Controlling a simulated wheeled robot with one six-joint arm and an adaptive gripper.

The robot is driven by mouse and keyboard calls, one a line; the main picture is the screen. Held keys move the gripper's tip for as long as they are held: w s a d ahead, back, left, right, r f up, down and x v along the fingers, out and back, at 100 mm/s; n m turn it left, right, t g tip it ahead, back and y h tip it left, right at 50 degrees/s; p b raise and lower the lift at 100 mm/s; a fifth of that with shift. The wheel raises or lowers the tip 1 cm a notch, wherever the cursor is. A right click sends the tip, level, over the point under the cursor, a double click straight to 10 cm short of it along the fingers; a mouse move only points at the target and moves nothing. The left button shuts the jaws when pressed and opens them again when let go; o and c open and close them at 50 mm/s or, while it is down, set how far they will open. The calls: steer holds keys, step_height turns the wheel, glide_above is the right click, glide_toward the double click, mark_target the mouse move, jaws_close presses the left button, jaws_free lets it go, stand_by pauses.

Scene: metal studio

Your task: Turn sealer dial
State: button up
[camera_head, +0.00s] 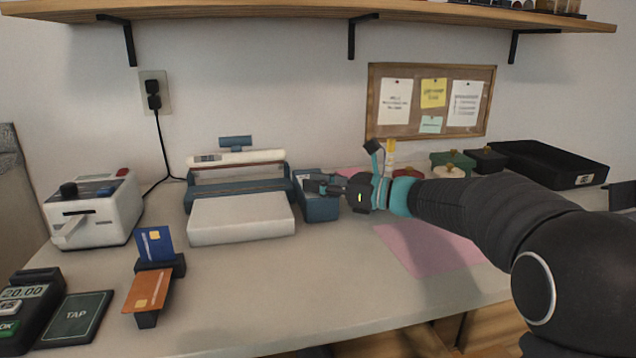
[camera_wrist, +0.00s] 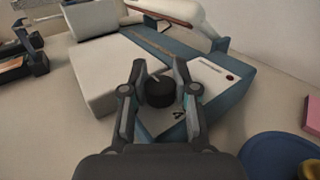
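The sealer stands at the middle of the bench in the head view, with a white front bed (camera_head: 240,217), a blue body and a pale raised arm (camera_head: 238,158). Its blue side box (camera_head: 320,208) is at its right end. In the wrist view a black round dial (camera_wrist: 160,92) sits on this box's pale top panel, beside a red light (camera_wrist: 229,77). My gripper (camera_wrist: 159,70) is open over the panel, with one finger on each side of the dial. Small gaps seem to show between fingers and dial. In the head view my gripper (camera_head: 316,184) hides the dial.
A white device with a black knob (camera_head: 95,208) stands at the left, with cards (camera_head: 152,290) and a payment terminal (camera_head: 25,305) in front. A pink sheet (camera_head: 430,248) lies under my arm. A black tray (camera_head: 550,163) is at the back right. A shelf (camera_head: 300,14) hangs above.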

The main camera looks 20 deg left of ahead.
steer(key=o, duration=0.4)
steer(key=shift+d, duration=0.1)
steer(key=d, duration=1.2)
steer(key=shift+s, duration=0.35)
steer(key=shift+a, duration=0.1)
